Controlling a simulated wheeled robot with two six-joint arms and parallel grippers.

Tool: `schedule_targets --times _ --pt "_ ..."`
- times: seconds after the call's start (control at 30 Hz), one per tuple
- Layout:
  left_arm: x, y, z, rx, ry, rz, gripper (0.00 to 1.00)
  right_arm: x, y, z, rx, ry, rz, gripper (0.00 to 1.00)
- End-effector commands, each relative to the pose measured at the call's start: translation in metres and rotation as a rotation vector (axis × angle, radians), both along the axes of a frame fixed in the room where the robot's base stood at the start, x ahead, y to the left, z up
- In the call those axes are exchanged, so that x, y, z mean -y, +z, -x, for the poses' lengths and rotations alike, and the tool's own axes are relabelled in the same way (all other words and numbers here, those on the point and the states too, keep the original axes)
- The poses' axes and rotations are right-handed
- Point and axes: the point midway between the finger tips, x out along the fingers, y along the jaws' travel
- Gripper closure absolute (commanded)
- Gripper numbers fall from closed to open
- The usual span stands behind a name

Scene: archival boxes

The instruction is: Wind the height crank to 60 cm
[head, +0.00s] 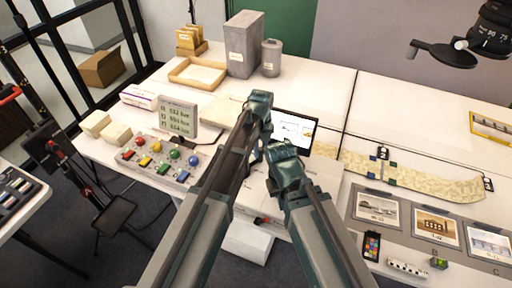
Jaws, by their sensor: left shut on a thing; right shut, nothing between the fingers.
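My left gripper (262,99) is the higher one, above the table in the middle of the head view. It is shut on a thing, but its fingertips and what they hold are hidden. My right gripper (284,153) is lower and just to its right, shut and empty, with its fingertips hard to make out. A small black and red part (261,220) shows between my arms at the table's front edge; I cannot tell whether it is the height crank. No height scale can be read.
A control box with coloured buttons (156,157) and a grey display (178,117) stand left of my arms. A screen (294,130) stands behind my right gripper. Pictures (377,213) and a patterned strip (415,178) lie right. A grey box (245,44) stands behind.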

Motion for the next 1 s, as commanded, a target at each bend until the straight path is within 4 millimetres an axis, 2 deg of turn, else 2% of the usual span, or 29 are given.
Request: schedule_targets --times 0.1,0.5,0.97,1.0 --pt "0.007 0.000 0.006 0.000 -0.072 0.006 1.00 0.000 0.000 0.000 0.000 0.000 0.000 1.00" --pt "0.012 0.000 0.015 -0.002 -0.067 0.006 1.00 0.000 0.000 0.000 0.000 0.000 0.000 1.00" --pt "0.012 0.000 0.016 -0.003 -0.064 0.005 1.00 0.000 0.000 0.000 0.000 0.000 0.000 1.00" --pt "0.012 0.000 0.016 -0.003 -0.064 0.005 0.70 0.000 0.000 0.000 0.000 0.000 0.000 1.00"
